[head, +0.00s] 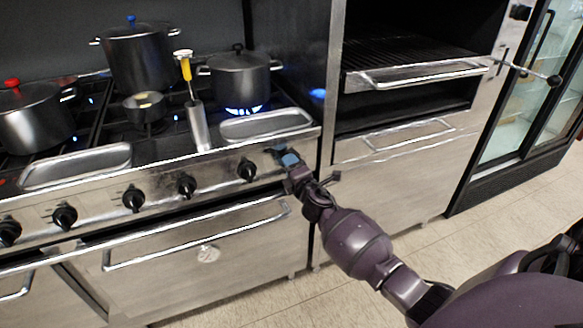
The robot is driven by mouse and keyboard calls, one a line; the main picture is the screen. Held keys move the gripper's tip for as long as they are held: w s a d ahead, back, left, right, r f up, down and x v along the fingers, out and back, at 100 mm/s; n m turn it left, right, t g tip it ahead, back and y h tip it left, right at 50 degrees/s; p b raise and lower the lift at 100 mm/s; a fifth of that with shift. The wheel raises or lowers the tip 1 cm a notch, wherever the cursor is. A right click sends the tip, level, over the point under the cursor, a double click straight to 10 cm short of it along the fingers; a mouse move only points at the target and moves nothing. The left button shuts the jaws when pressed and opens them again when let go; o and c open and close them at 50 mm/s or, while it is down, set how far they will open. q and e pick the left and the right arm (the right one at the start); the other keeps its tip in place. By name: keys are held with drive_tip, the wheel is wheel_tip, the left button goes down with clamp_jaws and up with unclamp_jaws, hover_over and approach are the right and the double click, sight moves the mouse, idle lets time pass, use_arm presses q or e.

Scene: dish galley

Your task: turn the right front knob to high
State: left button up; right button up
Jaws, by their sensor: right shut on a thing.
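My right gripper (289,160) reaches in from the lower right and is at the right end of the stove's front panel. It is shut on the right front knob, which the gripper hides almost wholly, so its pointer setting cannot be read. Several other black knobs show in a row to the left, the nearest being this black knob (247,170). A blue flame (243,110) burns under the dark pot with a lid (240,76) at the right of the stove. My left gripper is not in view.
On the stove stand a tall pot with a blue knob (140,58), a pot with a red knob (33,118), a small pan (145,107) and a yellow-handled utensil in a steel holder (198,125). The oven door handle (195,234) runs below the knobs. A steel broiler cabinet (392,165) stands right.

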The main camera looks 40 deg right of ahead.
drive_tip(key=shift+n, duration=0.4)
drive_tip(key=o, duration=0.9)
